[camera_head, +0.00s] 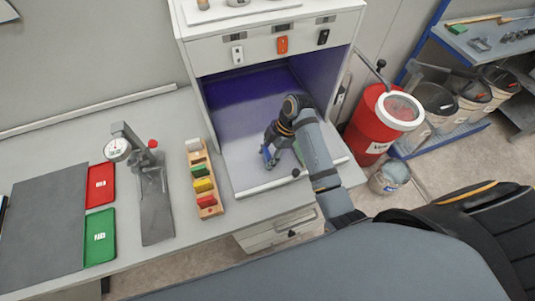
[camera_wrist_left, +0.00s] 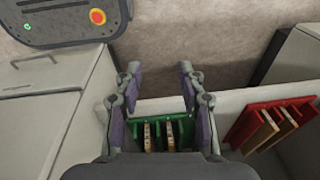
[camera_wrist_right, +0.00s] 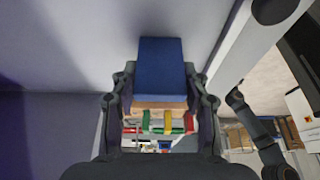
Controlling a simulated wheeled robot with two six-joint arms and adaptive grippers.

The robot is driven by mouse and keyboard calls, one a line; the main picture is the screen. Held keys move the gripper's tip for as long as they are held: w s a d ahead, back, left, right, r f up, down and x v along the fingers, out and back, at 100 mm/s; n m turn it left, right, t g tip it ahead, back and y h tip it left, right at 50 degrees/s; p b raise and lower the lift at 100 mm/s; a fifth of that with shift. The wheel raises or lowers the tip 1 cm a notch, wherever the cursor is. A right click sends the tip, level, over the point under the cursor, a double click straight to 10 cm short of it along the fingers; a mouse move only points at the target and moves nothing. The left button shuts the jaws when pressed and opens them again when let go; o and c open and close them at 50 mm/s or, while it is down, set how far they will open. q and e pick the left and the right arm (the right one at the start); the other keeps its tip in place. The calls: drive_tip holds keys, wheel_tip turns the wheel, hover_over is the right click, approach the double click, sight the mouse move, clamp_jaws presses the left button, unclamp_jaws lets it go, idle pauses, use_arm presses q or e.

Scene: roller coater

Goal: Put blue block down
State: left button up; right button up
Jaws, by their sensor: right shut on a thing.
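The blue block (camera_wrist_right: 160,66) is held upright between the fingers of my right gripper (camera_wrist_right: 160,78) in the right wrist view. In the head view my right gripper (camera_head: 271,147) is inside the front of the purple-lit cabinet bay (camera_head: 240,95), above its pale floor, with a small part of the blue block (camera_head: 267,157) showing. I cannot tell whether the block touches the floor. My left gripper (camera_wrist_left: 159,75) is open and empty in the left wrist view, above a green rack (camera_wrist_left: 182,130) holding wooden-edged slabs; it is not seen in the head view.
A wooden rack (camera_head: 219,209) with white, green, yellow and red blocks stands left of the bay. A dial gauge stand (camera_head: 158,200), red tray (camera_head: 100,184) and green tray (camera_head: 100,237) are farther left. A red drum (camera_head: 370,125) stands right of the cabinet.

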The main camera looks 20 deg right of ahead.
drive_tip(key=o, duration=1.1)
drive_tip(key=shift+w+f, duration=0.1)
drive_tip(key=shift+c, duration=0.2)
drive_tip(key=shift+o, duration=0.7)
drive_tip(key=shift+r, duration=0.3)
use_arm(q)
drive_tip(key=r+p, duration=0.1)
drive_tip(key=s+r+p, duration=0.2)
drive_tip(key=r+p, duration=0.1)
use_arm(e)
drive_tip(key=v, duration=1.1)
drive_tip(key=shift+d+r, duration=0.15)
drive_tip(key=shift+r, duration=0.25)
drive_tip(key=shift+w, duration=0.1)
